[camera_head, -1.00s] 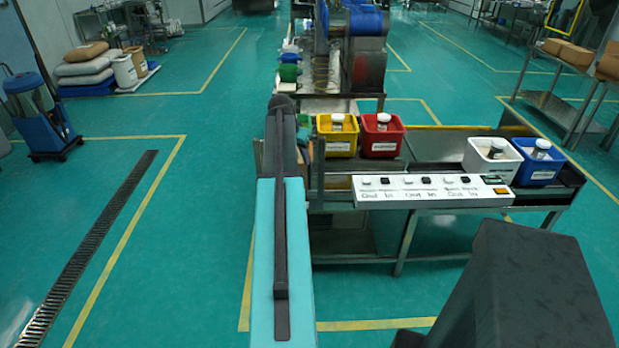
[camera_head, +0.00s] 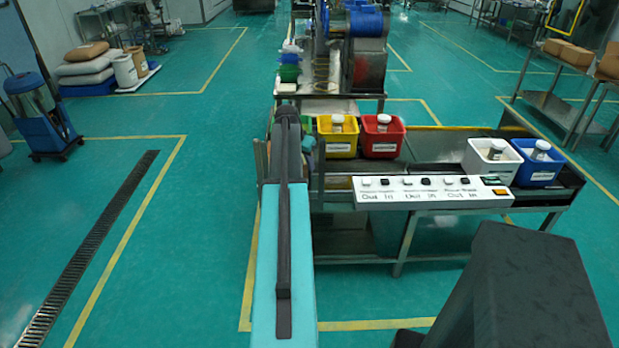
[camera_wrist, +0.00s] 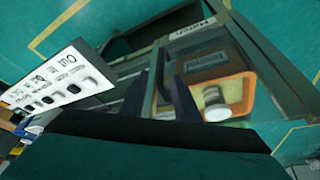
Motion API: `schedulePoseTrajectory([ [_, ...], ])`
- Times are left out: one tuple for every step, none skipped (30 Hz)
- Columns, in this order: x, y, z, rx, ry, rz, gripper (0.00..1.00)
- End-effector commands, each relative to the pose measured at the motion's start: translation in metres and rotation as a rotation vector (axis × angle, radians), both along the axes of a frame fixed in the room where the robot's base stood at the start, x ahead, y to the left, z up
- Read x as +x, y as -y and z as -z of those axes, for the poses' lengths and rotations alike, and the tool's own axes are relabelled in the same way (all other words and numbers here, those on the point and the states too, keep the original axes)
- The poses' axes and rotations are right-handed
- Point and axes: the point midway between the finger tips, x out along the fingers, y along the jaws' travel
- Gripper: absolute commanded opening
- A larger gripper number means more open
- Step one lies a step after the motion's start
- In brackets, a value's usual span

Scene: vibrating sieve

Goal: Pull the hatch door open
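My gripper (camera_wrist: 162,98) shows in the wrist view as dark fingers with a gap between them. A grey-green metal bar (camera_wrist: 152,78) runs in or just behind this gap; I cannot tell whether the fingers touch it.
A white button panel (camera_head: 430,190) lies along the machine's front and shows left in the wrist view (camera_wrist: 55,80). Yellow (camera_head: 337,140), red (camera_head: 382,142), white (camera_head: 488,160) and blue (camera_head: 537,165) bins holding jars stand on the machine. The floor to the left (camera_head: 200,230) is clear.

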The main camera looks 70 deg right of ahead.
Motion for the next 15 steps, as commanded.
schedulePoseTrajectory([
  [-0.001,0.003,0.005,0.001,-0.001,0.000,0.29],
  [-0.001,0.004,0.009,0.001,-0.001,0.000,0.29],
  [-0.001,0.006,0.013,0.002,0.000,0.000,0.29],
  [-0.002,0.007,0.016,0.002,0.000,0.000,0.29],
  [-0.002,0.009,0.019,0.001,-0.001,0.000,0.29],
  [-0.002,0.011,0.024,0.001,-0.001,0.000,0.29],
  [-0.003,0.012,0.028,0.001,-0.001,0.000,0.29],
  [-0.003,0.013,0.031,0.002,0.000,0.000,0.29],
  [-0.003,0.015,0.035,0.002,0.000,0.000,0.29],
  [-0.004,0.016,0.038,0.001,-0.001,0.000,0.29],
  [-0.004,0.018,0.042,0.001,-0.001,0.000,0.29],
  [-0.004,0.020,0.046,0.001,-0.001,0.000,0.29],
  [-0.005,0.021,0.050,0.002,0.000,0.000,0.29],
  [-0.005,0.022,0.053,0.002,0.000,0.000,0.29],
  [-0.005,0.024,0.057,0.001,-0.001,0.000,0.29],
])
